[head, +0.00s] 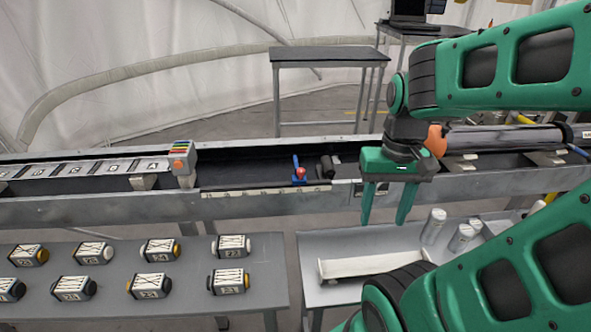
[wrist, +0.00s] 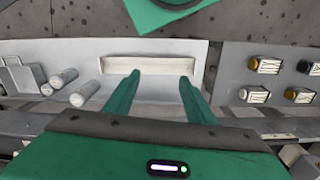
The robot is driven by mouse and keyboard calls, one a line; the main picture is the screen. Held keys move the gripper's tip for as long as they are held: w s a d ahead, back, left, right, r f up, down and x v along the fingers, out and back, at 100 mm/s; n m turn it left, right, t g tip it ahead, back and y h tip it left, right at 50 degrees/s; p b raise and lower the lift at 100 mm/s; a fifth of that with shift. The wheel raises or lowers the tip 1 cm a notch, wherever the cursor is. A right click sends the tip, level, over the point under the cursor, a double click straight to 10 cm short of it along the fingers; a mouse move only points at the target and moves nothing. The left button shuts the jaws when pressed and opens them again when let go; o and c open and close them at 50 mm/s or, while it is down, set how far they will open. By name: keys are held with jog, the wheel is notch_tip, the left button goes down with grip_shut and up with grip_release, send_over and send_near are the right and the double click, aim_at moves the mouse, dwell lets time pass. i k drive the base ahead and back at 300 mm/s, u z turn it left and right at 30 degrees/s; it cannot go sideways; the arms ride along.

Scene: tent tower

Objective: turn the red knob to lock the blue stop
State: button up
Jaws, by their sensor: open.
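The small red knob (head: 301,172) sits on the blue stop (head: 296,168), an upright blue piece at the ruled front edge of the long metal trough. My gripper (head: 386,222) is open and empty, pointing down in front of the trough, to the right of the knob and apart from it. In the wrist view my two green fingers (wrist: 158,78) are spread with nothing between them. The knob and stop do not show in the wrist view.
The trough (head: 100,212) runs across the view, with a black cylinder (head: 326,168) right of the stop. A white tray (head: 372,264) and several pale cylinders (head: 434,226) lie on the right front table. Several labelled blocks (head: 161,250) stand on the left table.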

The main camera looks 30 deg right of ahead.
aim_at(300, 172)
jog(key=z, duration=1.1)
jog(key=k, duration=0.95)
jog(key=u, duration=1.15)
jog(key=i, duration=1)
